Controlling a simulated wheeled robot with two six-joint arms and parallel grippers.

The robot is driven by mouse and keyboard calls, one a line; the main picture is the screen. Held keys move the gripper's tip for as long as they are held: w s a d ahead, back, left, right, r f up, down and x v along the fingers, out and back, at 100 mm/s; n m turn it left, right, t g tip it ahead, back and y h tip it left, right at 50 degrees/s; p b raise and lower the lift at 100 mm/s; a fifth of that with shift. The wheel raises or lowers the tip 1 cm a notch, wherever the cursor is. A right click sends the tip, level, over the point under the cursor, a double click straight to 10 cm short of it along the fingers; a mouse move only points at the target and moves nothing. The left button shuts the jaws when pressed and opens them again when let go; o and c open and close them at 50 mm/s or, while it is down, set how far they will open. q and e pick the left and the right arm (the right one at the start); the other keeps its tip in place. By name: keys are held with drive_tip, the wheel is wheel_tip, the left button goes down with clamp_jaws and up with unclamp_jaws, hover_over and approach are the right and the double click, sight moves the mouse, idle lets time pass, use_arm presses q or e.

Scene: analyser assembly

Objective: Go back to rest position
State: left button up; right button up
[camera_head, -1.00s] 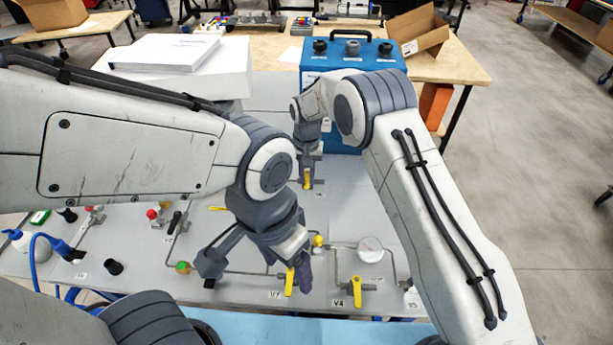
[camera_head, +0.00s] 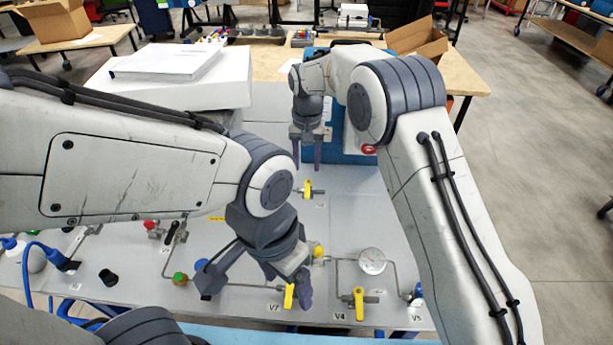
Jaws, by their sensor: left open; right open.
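My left gripper (camera_head: 287,287) is open over the front of the grey panel (camera_head: 365,215), close to the yellow valve handle labelled V7 (camera_head: 289,297). Its fingers partly hide the pipe there, and I cannot tell whether they touch the handle. My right gripper (camera_head: 307,158) is open and points down, farther back, in front of the blue case (camera_head: 345,150). It is above and behind another yellow valve handle (camera_head: 307,189) and apart from it.
The V4 valve (camera_head: 359,303) and a round gauge (camera_head: 372,261) stand right of my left gripper. A white box (camera_head: 225,90) with papers is at the back left. An open cardboard box (camera_head: 417,40) stands behind. My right arm covers the panel's right side.

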drive_tip(key=shift+r, duration=0.6)
drive_tip(key=s+d+r+n, duration=0.25)
drive_tip(key=s+r, duration=0.25)
drive_tip(key=s, duration=0.7)
drive_tip(key=s+d+r+n, duration=0.1)
drive_tip(key=s+r+n, duration=0.25)
drive_tip(key=s, duration=0.95)
drive_tip(key=s+d+f+n+y, duration=0.1)
drive_tip(key=s+d, duration=0.4)
drive_tip(key=s, duration=0.6)
drive_tip(key=shift+f+n, duration=0.3)
drive_tip(key=shift+f, duration=0.1)
drive_tip(key=shift+d, duration=0.1)
